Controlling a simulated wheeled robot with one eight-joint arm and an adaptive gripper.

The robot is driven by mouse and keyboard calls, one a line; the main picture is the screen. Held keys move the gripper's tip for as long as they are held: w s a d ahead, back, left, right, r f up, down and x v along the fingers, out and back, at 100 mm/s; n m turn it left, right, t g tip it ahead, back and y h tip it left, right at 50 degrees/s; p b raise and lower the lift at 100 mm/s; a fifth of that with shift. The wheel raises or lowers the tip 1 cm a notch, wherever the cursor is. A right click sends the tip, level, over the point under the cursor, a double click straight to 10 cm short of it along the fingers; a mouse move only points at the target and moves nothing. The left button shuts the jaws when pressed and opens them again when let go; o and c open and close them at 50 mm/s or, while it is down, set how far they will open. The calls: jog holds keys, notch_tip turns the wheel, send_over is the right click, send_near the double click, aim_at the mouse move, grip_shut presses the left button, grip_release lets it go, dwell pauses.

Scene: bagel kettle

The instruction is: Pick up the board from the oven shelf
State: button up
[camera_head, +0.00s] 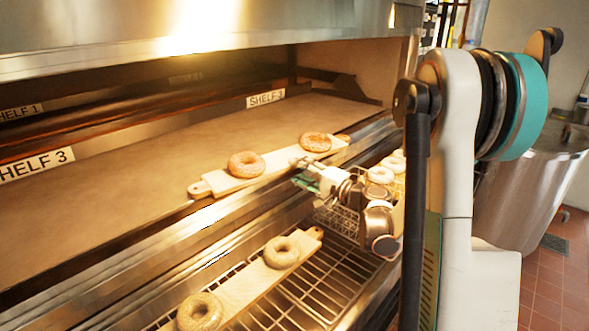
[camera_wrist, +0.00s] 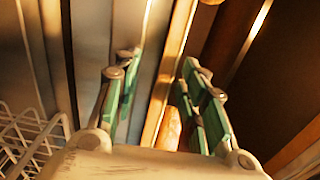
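A pale wooden board (camera_head: 281,160) lies on the oven shelf near its front edge, with a bagel (camera_head: 246,164) left of its middle and another bagel (camera_head: 315,142) towards its right end. Its left handle points towards the shelf's front. My gripper (camera_head: 303,174) is at the board's front edge, between the bagels and nearer the right one. In the wrist view my gripper (camera_wrist: 160,75) has its green-padded fingers apart. A light strip and a tan rounded piece show between them; I cannot tell whether these are the board. Whether the fingers touch the board is unclear.
A second board (camera_head: 248,287) with two pale bagels lies on a wire rack (camera_head: 318,283) below the oven front. More bagels (camera_head: 381,175) are behind my gripper. A wire basket (camera_wrist: 30,140) is at the wrist view's left. A large metal kettle (camera_head: 530,190) stands right.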

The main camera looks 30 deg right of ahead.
jog(key=shift+x, duration=0.85)
jog(key=shift+c, duration=0.4)
jog(key=shift+s, duration=0.2)
grip_shut()
jog(key=shift+w+r+p, duration=0.2)
jog(key=shift+r+p, duration=0.5)
jog(key=shift+r, duration=0.5)
